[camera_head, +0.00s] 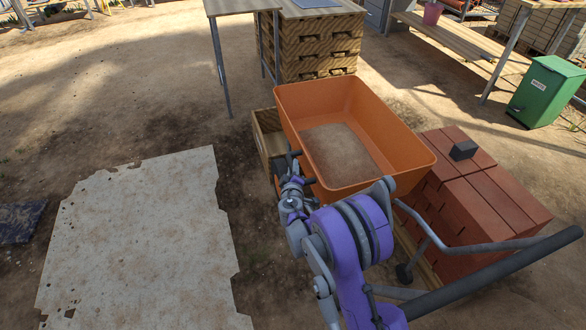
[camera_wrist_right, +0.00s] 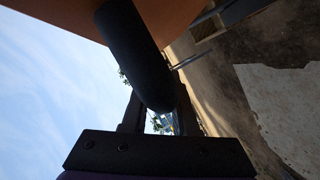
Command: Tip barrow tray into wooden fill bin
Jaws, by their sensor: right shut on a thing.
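The orange barrow tray (camera_head: 395,120) stands in the middle of the head view, with a flat layer of brown material (camera_head: 340,152) on its floor. The wooden fill bin (camera_head: 262,150) shows partly at the tray's left side; the tray hides the rest. My right gripper (camera_head: 291,168) is at the tray's near left side. It is shut on a dark tray handle (camera_wrist_right: 135,50), a round black bar that runs between its fingers in the right wrist view (camera_wrist_right: 160,112). My left gripper is not in view.
A stack of red bricks (camera_head: 490,205) with a small dark block on top stands right of the tray. Barrow handle tubes (camera_head: 500,276) cross the lower right. A pale sheet (camera_head: 145,240) lies on the ground at left. Tables and pallets (camera_head: 318,45) stand behind; a green bin (camera_head: 545,90) is at right.

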